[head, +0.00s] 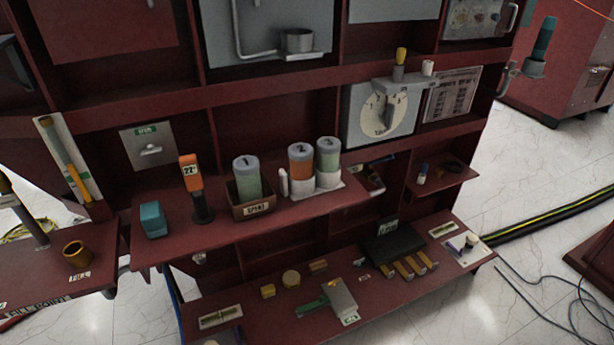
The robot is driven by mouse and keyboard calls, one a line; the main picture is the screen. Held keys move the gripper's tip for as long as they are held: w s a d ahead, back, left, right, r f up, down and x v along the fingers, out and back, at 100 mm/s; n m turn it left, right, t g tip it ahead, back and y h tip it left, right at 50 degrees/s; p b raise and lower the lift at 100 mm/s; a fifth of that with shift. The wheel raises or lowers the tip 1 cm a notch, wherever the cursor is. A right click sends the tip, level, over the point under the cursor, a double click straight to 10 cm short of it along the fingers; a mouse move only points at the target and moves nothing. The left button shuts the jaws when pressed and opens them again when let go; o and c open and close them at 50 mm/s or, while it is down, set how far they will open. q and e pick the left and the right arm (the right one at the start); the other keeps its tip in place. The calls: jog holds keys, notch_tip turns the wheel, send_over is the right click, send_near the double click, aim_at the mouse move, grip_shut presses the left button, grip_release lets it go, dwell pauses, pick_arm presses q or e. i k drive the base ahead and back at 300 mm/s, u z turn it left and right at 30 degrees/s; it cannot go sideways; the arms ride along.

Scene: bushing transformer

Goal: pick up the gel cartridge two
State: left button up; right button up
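Three capped cylinders that look like cartridges stand upright on the middle shelf. A green one (247,181) stands in a small brown box (252,210) with a white label. An orange-banded one (301,164) and another green one (327,161) stand side by side to its right on a pale base (318,191). Neither of my grippers is in view.
On the same shelf, left of the box, stand an orange handheld meter (191,173) and a teal block (153,219). A small white bottle (283,183) stands between box and base. The lower shelf (262,318) holds several small parts. A dial panel (381,113) is behind, to the right.

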aim_at(301, 155)
jog(key=z, duration=0.25)
jog(key=k, duration=0.35)
jog(key=z, duration=0.9)
jog(key=k, duration=0.85)
jog(key=z, duration=0.5)
jog(key=i, duration=1.7)
jog(key=u, duration=1.7)
jog(key=i, duration=0.75)
jog(key=u, duration=1.75)
jog(key=k, duration=0.85)
jog(key=z, duration=0.6)
jog(key=i, duration=0.95)
